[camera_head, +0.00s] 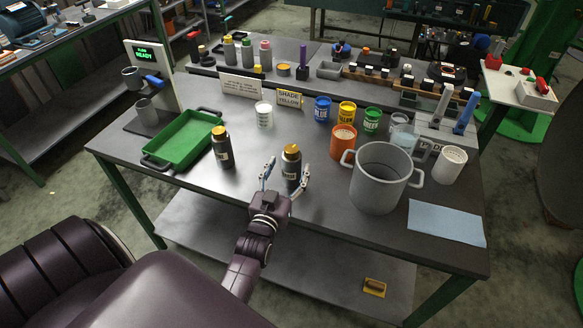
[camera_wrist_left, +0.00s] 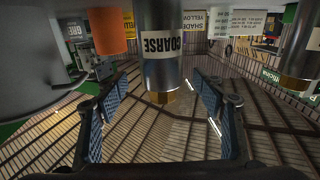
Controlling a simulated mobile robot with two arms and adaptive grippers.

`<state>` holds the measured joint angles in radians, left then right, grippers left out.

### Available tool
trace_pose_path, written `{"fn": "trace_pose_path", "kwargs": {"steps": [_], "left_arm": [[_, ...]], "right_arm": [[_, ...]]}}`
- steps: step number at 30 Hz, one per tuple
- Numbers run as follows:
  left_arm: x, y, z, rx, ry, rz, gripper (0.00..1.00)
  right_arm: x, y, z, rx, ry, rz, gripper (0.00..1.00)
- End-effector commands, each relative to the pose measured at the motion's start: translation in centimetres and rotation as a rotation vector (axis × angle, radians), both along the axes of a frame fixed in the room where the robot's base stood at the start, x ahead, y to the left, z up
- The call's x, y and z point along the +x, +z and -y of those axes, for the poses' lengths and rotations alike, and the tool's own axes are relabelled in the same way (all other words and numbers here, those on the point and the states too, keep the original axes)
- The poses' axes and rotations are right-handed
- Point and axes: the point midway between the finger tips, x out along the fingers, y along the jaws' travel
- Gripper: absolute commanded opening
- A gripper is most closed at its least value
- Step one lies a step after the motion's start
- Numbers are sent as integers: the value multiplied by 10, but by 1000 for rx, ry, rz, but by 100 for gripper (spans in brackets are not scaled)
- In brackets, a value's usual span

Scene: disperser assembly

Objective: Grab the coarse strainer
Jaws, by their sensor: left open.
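The coarse strainer (camera_head: 291,167) is a dark metal cylinder with a gold top, standing upright on the grey workbench. Its COARSE label reads clearly on the strainer (camera_wrist_left: 162,60) in the left wrist view, where the picture is upside down. My left gripper (camera_head: 286,174) is open, with its fingers spread to either side of the strainer. In the left wrist view the gripper (camera_wrist_left: 160,88) shows gaps between both fingers and the strainer. Contact is not visible. My right gripper is not in view.
A similar dark cylinder (camera_head: 222,150) stands to the left, beside a green tray (camera_head: 183,143). A large grey pot (camera_head: 378,182), an orange container (camera_head: 342,143) and a blue cloth (camera_head: 446,222) lie to the right. A white cup (camera_head: 264,116) and paint cans stand behind. The bench front is clear.

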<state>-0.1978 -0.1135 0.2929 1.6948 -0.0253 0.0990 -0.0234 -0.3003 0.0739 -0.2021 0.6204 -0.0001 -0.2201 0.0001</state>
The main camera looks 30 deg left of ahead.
Motion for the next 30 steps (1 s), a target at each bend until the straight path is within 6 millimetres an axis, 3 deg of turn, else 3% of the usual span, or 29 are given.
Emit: {"fn": "trace_pose_path", "kwargs": {"steps": [9, 18, 30], "left_arm": [[37, 1, -14, 0, 0, 0, 63], [39, -1, -15, 0, 0, -1, 62], [39, -1, -15, 0, 0, -1, 18]], "right_arm": [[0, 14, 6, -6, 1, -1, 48], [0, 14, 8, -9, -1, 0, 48], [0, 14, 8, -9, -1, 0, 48]]}}
